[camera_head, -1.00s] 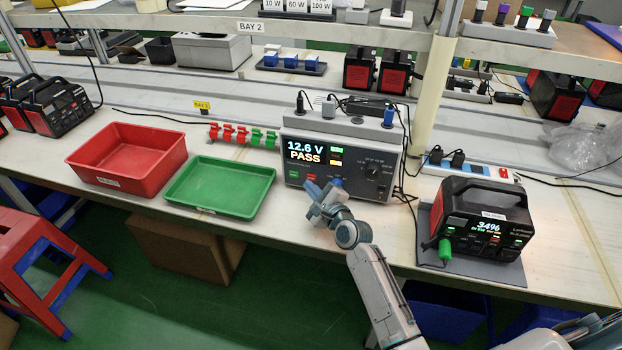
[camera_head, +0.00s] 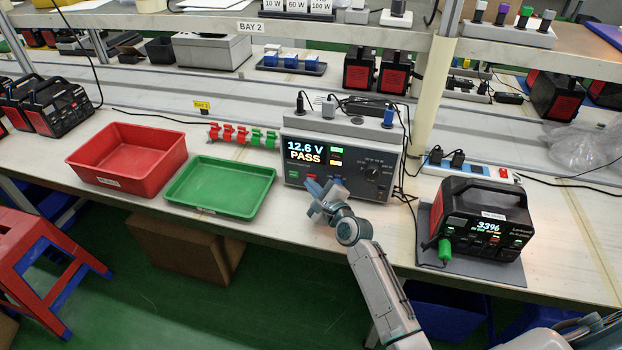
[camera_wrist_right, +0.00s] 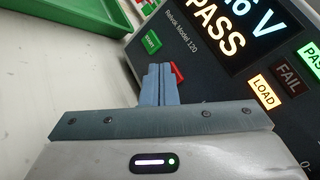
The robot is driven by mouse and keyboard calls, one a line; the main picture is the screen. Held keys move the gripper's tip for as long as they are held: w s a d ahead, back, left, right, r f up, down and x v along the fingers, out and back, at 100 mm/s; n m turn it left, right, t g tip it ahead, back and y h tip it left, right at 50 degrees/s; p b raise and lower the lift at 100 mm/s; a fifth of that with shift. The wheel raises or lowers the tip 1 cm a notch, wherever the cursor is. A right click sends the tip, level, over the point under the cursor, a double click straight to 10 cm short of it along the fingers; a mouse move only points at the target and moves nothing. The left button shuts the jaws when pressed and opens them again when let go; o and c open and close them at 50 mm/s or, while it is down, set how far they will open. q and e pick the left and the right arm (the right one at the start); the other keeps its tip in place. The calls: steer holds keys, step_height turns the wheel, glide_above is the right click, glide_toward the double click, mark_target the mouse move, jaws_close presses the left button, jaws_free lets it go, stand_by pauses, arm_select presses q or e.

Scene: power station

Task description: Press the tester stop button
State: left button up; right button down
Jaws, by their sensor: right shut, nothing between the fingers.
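The grey tester (camera_head: 384,160) stands on the bench; its lit screen (camera_head: 304,153) reads 12.6 V PASS. In the right wrist view, the red button (camera_wrist_right: 177,73) on its front panel is partly hidden behind my fingertips; its label cannot be read. The green START button (camera_wrist_right: 152,43) is beside it, uncovered. My right gripper (camera_head: 314,188) is shut and empty, its fingertips at the red button. Whether they touch it or stop just short, I cannot tell. The right wrist view also shows the shut blue-grey fingers (camera_wrist_right: 160,75). My left gripper is not in view.
A green tray (camera_head: 221,189) and a red bin (camera_head: 127,160) stand left of the tester. A black power station (camera_head: 484,217) showing 33% sits on a grey mat at the right. Cables run behind the tester. Red and green connectors (camera_head: 241,135) lie behind the tray.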

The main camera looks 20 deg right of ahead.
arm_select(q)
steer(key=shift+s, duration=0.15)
arm_select(e)
steer(key=shift+s+a+p, duration=0.3)
steer(key=shift+s+p, duration=0.1)
steer(key=shift+s+a+p, duration=0.3)
steer(key=shift+s+a, duration=0.25)
steer(key=shift+s, duration=0.25)
steer(key=shift+s+a+p, duration=0.25)
steer(key=shift+s+a, duration=0.3)
steer(key=shift+s, duration=0.3)
steer(key=shift+s+a+p, duration=0.3)
steer(key=shift+s+a, duration=0.25)
steer(key=shift+s, duration=0.25)
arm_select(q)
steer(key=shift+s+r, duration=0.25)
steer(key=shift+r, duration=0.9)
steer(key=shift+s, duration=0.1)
